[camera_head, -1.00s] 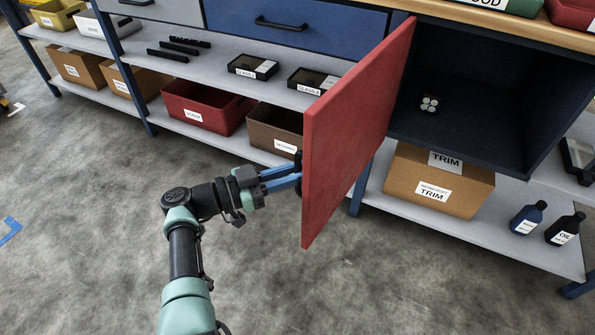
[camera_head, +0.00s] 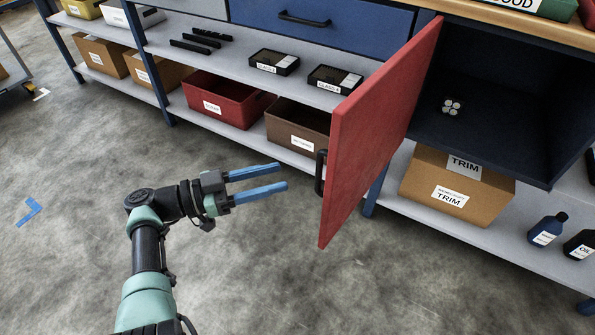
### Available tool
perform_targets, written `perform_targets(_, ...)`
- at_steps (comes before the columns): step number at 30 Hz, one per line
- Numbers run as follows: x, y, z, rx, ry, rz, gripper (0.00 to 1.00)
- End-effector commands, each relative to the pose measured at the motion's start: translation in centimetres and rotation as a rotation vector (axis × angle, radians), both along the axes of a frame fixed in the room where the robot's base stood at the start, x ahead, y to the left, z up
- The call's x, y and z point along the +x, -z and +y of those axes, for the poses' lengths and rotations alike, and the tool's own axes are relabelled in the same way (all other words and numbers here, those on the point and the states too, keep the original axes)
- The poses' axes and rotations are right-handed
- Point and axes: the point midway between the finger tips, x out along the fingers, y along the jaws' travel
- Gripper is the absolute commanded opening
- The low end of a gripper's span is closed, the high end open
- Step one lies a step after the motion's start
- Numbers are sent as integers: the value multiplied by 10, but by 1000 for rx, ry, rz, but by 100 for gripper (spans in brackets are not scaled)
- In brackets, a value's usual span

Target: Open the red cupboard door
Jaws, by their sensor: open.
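The red cupboard door (camera_head: 372,135) stands swung out from the dark cupboard (camera_head: 500,95), hinged at its right side. The cupboard interior is in plain view, with a small cluster of pale round items (camera_head: 451,107) inside. The black door handle (camera_head: 320,172) shows at the door's left edge, on its outer face. My gripper (camera_head: 283,176) is left of the handle, with its two blue fingers apart and nothing between them. The fingers point right towards the handle, and a gap shows between them and it.
Left of the door, a shelf unit holds a red bin (camera_head: 222,102), a brown bin (camera_head: 290,125) and black trays (camera_head: 335,78). Below the cupboard are a cardboard TRIM box (camera_head: 440,190) and dark bottles (camera_head: 547,229). The floor (camera_head: 270,270) in front is clear.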

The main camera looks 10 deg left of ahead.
Motion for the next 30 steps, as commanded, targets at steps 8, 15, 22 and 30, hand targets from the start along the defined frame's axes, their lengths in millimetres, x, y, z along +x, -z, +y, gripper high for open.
perform_targets(8, -14, 1, 31, 1, -1, -2, 47)
perform_targets(15, -16, 0, 33, 0, 0, -1, 47)
perform_targets(22, -16, 0, 32, 0, 0, -1, 47)
perform_targets(30, 16, -26, 20, 28, -60, -141, 47)
